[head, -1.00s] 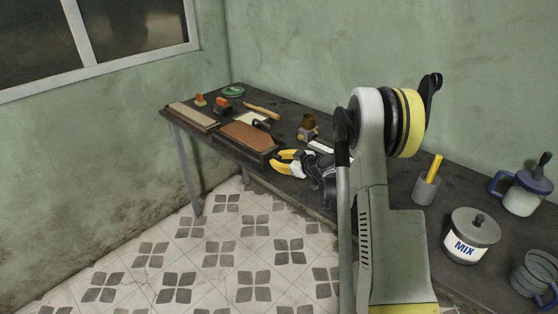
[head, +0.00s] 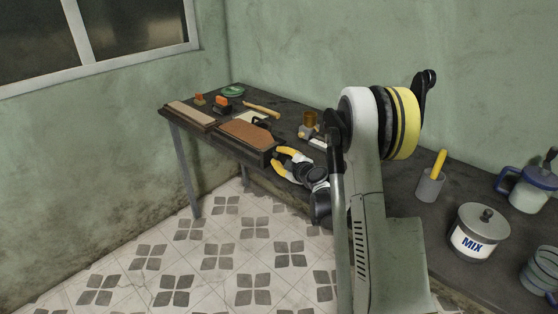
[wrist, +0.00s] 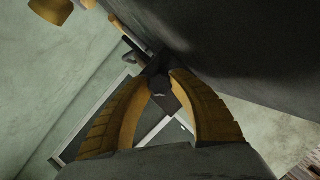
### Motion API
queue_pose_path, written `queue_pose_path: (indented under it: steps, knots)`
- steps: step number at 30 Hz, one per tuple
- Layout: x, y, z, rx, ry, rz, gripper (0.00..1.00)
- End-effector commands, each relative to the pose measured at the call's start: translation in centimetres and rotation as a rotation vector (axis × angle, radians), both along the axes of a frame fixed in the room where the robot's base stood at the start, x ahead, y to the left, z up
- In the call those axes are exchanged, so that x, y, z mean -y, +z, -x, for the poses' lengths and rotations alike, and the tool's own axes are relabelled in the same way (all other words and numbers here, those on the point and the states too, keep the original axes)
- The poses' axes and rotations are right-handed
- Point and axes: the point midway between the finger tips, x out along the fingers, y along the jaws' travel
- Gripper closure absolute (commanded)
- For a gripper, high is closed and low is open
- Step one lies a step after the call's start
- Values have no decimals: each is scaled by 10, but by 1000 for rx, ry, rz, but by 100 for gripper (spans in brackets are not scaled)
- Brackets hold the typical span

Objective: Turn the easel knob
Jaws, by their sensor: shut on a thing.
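My gripper (head: 278,157) has yellow fingers and is at the front edge of the bench, by the right end of a dark box-like stand with a brown top (head: 246,133). In the wrist view my gripper (wrist: 162,82) is shut on a small dark grey piece (wrist: 158,86), which looks like the easel knob. The fingers hide most of it, so its shape and turn angle cannot be told. My arm hides part of the bench to the right of the gripper.
A brown board (head: 190,116), an orange-topped block (head: 221,104) and a wooden-handled tool (head: 261,109) lie behind. An amber jar (head: 310,119) stands close by. The floor in front is clear.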

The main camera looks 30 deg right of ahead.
Motion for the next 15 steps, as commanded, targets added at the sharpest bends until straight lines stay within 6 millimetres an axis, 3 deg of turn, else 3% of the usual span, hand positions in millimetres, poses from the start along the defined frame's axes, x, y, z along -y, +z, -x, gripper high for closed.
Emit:
queue_pose_path:
  steps: [15]
  knots:
    - [0, 0, -1, 50, -1, 135, 100]
